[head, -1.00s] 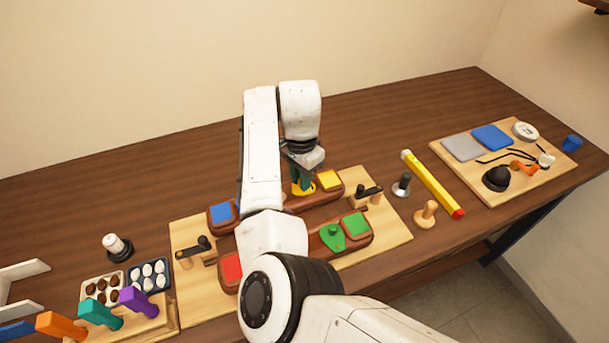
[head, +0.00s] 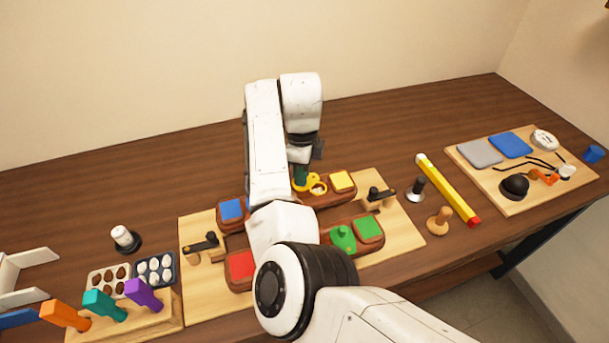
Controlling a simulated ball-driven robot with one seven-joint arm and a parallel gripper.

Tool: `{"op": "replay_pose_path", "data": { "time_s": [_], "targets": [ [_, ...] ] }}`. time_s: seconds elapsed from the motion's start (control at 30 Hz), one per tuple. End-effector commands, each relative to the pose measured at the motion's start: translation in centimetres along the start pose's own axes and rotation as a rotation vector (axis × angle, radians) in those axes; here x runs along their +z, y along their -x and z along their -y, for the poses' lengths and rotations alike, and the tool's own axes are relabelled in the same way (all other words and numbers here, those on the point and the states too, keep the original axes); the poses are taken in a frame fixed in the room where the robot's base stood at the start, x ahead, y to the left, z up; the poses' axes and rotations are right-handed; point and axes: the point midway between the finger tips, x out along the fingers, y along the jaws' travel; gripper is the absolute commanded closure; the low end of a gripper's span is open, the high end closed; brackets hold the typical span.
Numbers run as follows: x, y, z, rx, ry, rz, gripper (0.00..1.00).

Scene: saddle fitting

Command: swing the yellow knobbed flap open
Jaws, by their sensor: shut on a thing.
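The yellow knobbed flap (head: 309,184) is on the back right reddish-brown block, left of the yellow square (head: 342,181). A pale round spot shows beside its yellow part, which looks turned aside from that spot. My gripper (head: 301,174) points down at the left side of the flap. It is shut on the flap's knob, as far as I can tell; the fingertips and knob are small and partly hidden. The block (head: 328,198) sits on a light wooden board (head: 403,231).
A green knobbed flap (head: 343,239) lies in front beside a green square (head: 368,228). Black-handled latches stand at left (head: 202,244) and right (head: 380,195). My forearm covers the board's middle. Bare table lies behind the board.

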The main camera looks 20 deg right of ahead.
Motion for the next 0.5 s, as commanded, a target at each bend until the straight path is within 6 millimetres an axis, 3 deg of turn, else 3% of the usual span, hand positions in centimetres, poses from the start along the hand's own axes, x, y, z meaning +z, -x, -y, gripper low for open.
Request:
{"op": "replay_pose_path", "data": {
  "time_s": [0.5],
  "targets": [
    [0.71,0.07,1.2,-0.003,-0.395,0.002,1.0]
  ]
}}
